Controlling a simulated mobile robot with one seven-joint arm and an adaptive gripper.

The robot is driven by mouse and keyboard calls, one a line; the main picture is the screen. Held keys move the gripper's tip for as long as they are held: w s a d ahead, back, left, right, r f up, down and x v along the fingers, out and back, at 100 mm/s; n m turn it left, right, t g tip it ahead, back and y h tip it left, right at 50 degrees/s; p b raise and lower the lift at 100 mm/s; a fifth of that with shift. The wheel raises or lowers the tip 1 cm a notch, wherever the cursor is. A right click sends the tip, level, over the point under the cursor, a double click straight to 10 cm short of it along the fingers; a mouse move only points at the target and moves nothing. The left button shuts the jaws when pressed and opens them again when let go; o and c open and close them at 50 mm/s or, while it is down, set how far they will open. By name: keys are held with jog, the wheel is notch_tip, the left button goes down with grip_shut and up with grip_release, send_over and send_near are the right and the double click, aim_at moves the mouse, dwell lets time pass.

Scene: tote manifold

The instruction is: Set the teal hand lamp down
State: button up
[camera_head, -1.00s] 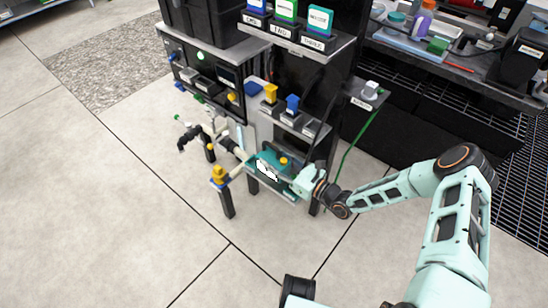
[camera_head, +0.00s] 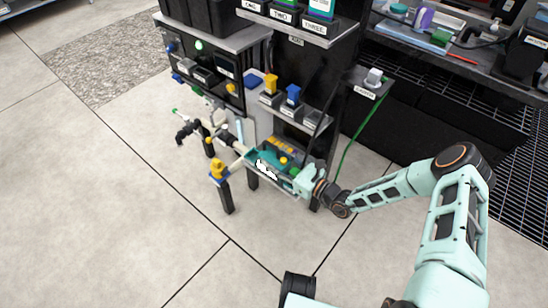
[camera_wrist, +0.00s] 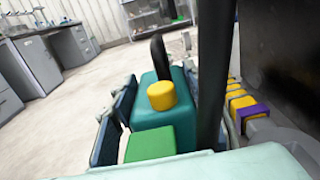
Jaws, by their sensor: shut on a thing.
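The teal hand lamp (camera_head: 270,158) has a yellow knob on top and is at the low front shelf of the bench. My gripper (camera_head: 292,178) is shut on it from the right side in the head view. In the wrist view the lamp (camera_wrist: 150,116) shows a teal body, a yellow cap, a green block and a black upright part behind. Its underside is hidden, so I cannot tell whether it touches the shelf.
A row of yellow pieces (camera_wrist: 240,104) lies right of the lamp in the wrist view. A black post (camera_wrist: 213,75) stands close to the lamp there. A yellow-topped post (camera_head: 219,170) stands left of the shelf. Open floor (camera_head: 120,220) lies in front.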

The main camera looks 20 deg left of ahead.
jog(key=shift+f, duration=0.35)
jog(key=o, duration=1.7)
jog(key=shift+c, duration=0.2)
jog(key=v, duration=1.2)
